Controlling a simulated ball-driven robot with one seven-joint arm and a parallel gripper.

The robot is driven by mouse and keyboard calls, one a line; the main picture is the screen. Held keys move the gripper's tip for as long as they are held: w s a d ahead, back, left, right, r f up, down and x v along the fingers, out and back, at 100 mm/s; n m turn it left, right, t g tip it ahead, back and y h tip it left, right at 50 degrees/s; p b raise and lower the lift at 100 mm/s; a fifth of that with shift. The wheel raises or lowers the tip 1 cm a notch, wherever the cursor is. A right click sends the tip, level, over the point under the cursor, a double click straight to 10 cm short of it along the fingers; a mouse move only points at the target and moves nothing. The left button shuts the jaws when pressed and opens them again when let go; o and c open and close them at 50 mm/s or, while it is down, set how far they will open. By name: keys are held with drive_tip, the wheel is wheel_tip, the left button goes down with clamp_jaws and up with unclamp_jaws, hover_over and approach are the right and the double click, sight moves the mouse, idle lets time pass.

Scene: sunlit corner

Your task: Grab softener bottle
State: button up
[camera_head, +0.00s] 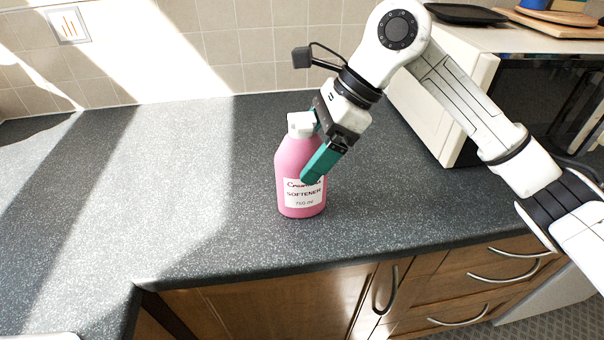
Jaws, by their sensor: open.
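The softener bottle (293,162) is pink with a white cap and a white label reading "SOFTENER 750 ml". It stands upright on the dark speckled counter (180,190), a little back from the front edge. My gripper (314,172) comes down from the upper right and has teal fingers. One finger lies in front of the bottle's right side in the picture, over the edge of the label. The other finger is mostly hidden behind the bottle's upper part, near the cap. The gripper is open; whether the fingers touch the bottle cannot be told.
A microwave (442,92) stands at the right behind my arm, with a dark tray (466,13) and wooden boards (545,22) on top. A tiled wall (225,50) with a socket plate (68,25) bounds the back. The counter left of the bottle is clear. Drawers (480,285) lie below.

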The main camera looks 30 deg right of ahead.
drive_tip(key=shift+c, duration=0.4)
clamp_jaws()
idle(0.4)
